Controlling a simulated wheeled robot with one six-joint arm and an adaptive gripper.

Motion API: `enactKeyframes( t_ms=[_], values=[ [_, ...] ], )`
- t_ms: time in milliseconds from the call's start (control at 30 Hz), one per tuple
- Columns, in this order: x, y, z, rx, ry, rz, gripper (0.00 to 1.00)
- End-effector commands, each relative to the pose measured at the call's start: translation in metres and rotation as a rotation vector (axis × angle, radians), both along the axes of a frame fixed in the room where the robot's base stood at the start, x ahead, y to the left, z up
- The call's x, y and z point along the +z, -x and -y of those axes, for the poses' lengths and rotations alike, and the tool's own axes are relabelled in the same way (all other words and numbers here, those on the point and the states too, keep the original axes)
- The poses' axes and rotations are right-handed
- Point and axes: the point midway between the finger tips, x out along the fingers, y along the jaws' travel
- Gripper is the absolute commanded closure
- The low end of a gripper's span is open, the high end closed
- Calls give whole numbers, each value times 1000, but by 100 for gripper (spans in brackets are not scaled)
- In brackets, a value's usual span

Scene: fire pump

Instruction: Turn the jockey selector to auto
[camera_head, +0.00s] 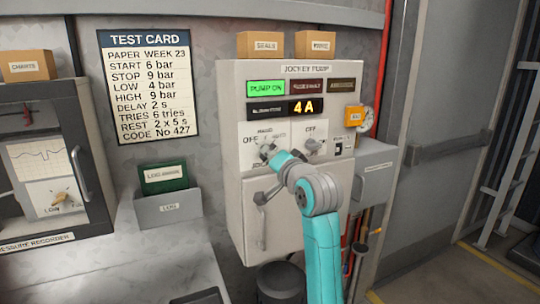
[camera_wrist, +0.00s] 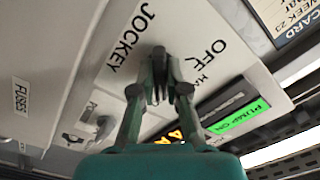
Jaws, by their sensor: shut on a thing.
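The jockey pump panel (camera_head: 232,110) is a pale grey cabinet on the wall. The jockey selector (camera_head: 265,151) is the left knob on its front, near the labels OFF and HAND. My gripper (camera_head: 272,157) is at this knob, at the end of my teal arm. In the wrist view my gripper (camera_wrist: 160,82) has its fingers close together on the selector, between the words JOCKEY and OFF. The fingers hide most of the knob, so its pointing direction cannot be told. The PUMP ON lamp (camera_head: 266,88) is lit green, and the display (camera_head: 302,107) reads 4A.
A second knob (camera_head: 312,146) is close to the right of my gripper. A handle (camera_head: 261,228) sticks out below the selector. A yellow tagged box (camera_head: 354,116) and a grey box (camera_head: 374,172) are at the panel's right. A test card (camera_head: 150,85) hangs left.

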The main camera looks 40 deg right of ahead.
Motion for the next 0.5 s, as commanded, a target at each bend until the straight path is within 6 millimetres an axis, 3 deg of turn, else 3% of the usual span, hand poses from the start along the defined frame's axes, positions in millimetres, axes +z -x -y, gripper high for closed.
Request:
enactKeyframes(
  t_ms=[233,267,333,500],
  values=[
    [-2,0,0,0,-1,-4,100],
    [-2,0,0,0,-1,-4,79],
    [-1,0,0,0,-1,-3,62],
    [-1,0,0,0,1,-2,61]
  ],
)
